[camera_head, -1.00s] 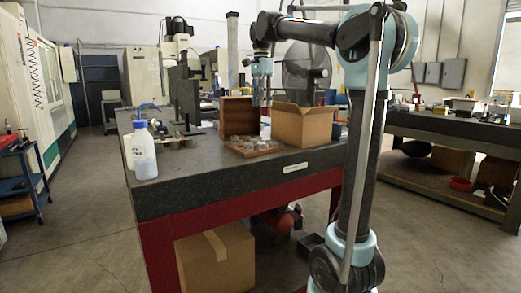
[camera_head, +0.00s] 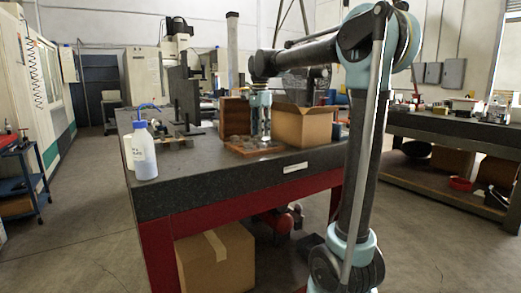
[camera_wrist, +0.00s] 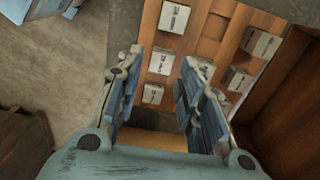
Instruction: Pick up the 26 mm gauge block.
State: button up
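Several small pale gauge blocks with dark markings sit in a wooden tray (camera_wrist: 205,45). In the wrist view, one block (camera_wrist: 174,17) is at the top, a second (camera_wrist: 160,61) shows between my fingertips, and a third (camera_wrist: 153,93) is lower between the fingers. I cannot read the markings, so I cannot tell which is the 26 mm block. My gripper (camera_wrist: 162,57) is open around nothing I can see held, pointing down over the tray. In the head view my gripper (camera_head: 265,139) is above the right part of the tray (camera_head: 243,150), hiding some blocks.
The tray's raised wooden lid (camera_head: 236,116) stands behind it. An open cardboard box (camera_head: 303,127) is close on the right of my gripper. A blue-capped bottle (camera_head: 143,152) stands at the left of the dark table. The table's front surface (camera_head: 220,172) is clear.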

aim_at(259, 144)
jog(key=shift+a+f, duration=0.15)
jog(key=shift+f, duration=1.2)
jog(key=shift+a+f, duration=0.15)
jog(key=shift+f, duration=1.15)
jog(key=shift+c, duration=0.2)
grip_shut()
